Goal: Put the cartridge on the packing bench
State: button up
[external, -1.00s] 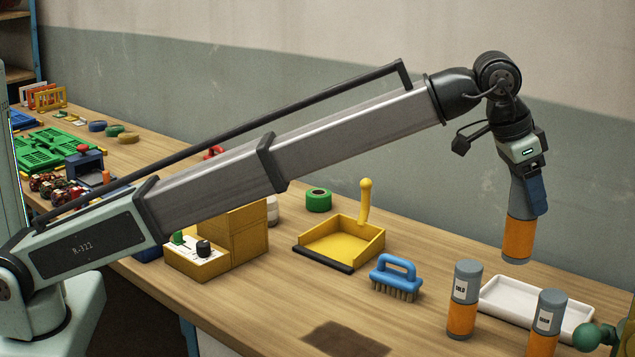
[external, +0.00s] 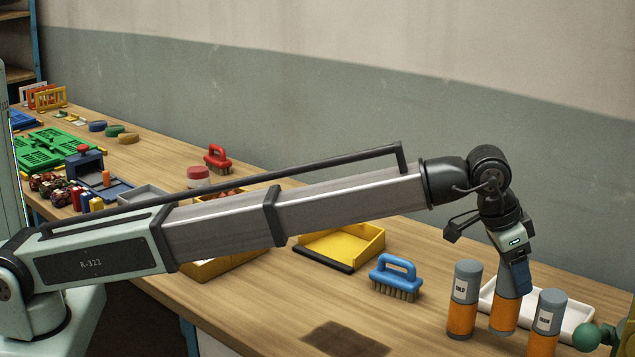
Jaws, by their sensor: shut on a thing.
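My gripper (external: 515,271) is at the right of the external view, pointing down and shut on a cartridge (external: 505,315) with an orange lower body. The gripper hides the cartridge's top. The held cartridge is upright, low over the bench, between two other grey-topped orange cartridges; I cannot tell whether its base touches the wood. The left one (external: 464,300) stands upright with a white label. The right one (external: 547,322) also stands upright with a label. The wooden bench (external: 420,325) runs under them all.
A white tray (external: 577,318) lies behind the cartridges. A blue brush (external: 397,278) and a yellow dustpan (external: 350,243) lie to the left. A dark patch (external: 345,338) marks the bench front. A green knob (external: 588,337) is at the right edge. Bare wood lies left of the cartridges.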

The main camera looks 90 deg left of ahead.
aim_at(512, 291)
jog(key=shift+f, duration=2.2)
jog(key=o, duration=1.3)
jog(key=v, duration=1.2)
